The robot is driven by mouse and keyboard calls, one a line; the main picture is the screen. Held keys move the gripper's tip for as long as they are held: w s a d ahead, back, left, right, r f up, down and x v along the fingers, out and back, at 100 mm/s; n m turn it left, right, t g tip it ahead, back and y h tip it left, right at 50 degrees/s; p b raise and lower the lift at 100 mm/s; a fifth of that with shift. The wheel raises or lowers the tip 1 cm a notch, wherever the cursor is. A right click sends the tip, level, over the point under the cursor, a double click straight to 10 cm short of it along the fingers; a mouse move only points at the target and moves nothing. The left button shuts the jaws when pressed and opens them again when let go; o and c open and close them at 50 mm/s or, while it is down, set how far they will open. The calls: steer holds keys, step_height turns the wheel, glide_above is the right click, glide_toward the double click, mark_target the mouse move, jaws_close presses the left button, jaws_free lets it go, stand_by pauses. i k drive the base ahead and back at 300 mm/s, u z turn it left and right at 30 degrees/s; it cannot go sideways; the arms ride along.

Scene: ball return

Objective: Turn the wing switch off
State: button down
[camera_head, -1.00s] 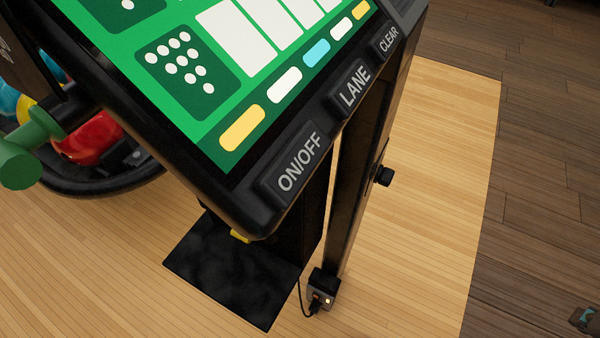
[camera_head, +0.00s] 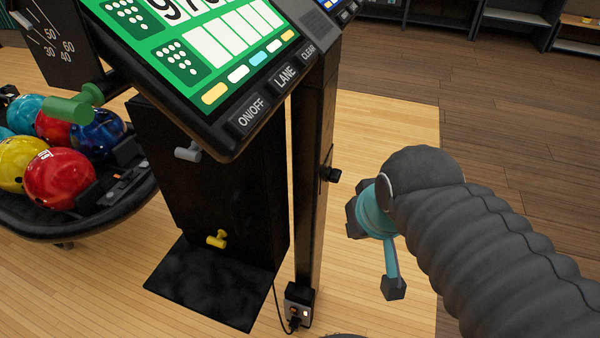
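A small black knob (camera_head: 331,174) sticks out from the right side of the tall black post. A grey lever (camera_head: 187,152) and a yellow lever (camera_head: 217,240) stick out of the wide black column, and a green handle (camera_head: 72,107) shows at the left. None carries a readable label, so I cannot tell for certain which is the wing switch. My gripper (camera_head: 373,250) is in the middle right, just right of and below the black knob in the picture. Its dark finger pads look spread apart, with nothing seen between them. My arm partly hides its base.
A green scoring screen (camera_head: 225,40) with ON/OFF, LANE and CLEAR buttons tops the column. A ball rack (camera_head: 90,225) with several bowling balls stands left. A small box (camera_head: 299,305) with a plugged cable sits at the post's foot. Open wooden floor lies right.

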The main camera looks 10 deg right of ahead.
mark_target(332, 175)
steer(key=z, duration=0.9)
steer(key=k, duration=0.8)
steer(key=u, duration=1.05)
